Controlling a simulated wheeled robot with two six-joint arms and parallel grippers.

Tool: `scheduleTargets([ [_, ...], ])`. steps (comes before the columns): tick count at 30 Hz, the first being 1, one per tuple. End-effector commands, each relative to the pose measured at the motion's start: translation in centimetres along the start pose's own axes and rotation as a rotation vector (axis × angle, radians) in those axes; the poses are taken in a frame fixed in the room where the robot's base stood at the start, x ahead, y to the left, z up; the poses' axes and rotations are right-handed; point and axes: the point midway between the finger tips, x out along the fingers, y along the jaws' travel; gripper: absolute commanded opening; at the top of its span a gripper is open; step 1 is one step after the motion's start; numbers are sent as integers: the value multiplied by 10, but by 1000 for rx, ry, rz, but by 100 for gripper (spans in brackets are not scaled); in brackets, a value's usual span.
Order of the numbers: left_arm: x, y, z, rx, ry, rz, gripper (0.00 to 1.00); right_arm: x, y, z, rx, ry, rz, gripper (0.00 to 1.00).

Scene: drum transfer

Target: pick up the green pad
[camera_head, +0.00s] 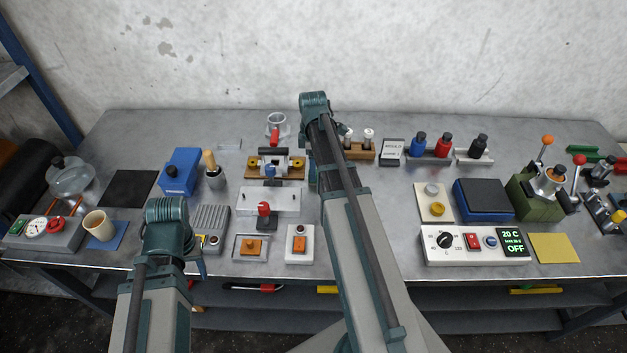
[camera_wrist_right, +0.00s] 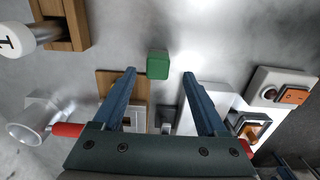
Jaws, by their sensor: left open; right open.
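The green pad (camera_wrist_right: 158,65) is a small green block on the bare metal table in the right wrist view, at the edge of a brown wooden plate. My right gripper (camera_wrist_right: 160,73) is open and empty. Its two blue fingertips lie either side of the pad in the picture, with space on both sides; I cannot tell the height left between them. In the head view my right arm covers the spot and the pad does not show. My left gripper (camera_head: 201,266) is mostly hidden behind its own wrist, at the front left of the table.
In the right wrist view, a metal cup with a red handle (camera_wrist_right: 38,122) is at left, a wooden block (camera_wrist_right: 72,22) at upper left, and a white box with an orange switch (camera_wrist_right: 266,88) at right. In the head view, small fixtures crowd the table (camera_head: 415,275).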

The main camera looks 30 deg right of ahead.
Motion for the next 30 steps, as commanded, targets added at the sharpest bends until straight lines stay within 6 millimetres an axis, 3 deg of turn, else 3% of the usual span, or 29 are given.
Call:
scheduleTargets([
  [1, 12, 1, -1, 0, 0, 0, 50, 12, 2, 0, 0, 0, 0, 75],
  [7, 36, 3, -2, 0, 0, 0, 50, 36, 3, 2, 0, 0, 0, 75],
  [17, 38, 4, -2, 0, 0, 0, 50, 39, 3, 1, 0, 0, 0, 75],
  [30, 39, 4, -2, 0, 0, 0, 50, 39, 3, 1, 0, 0, 0, 0],
])
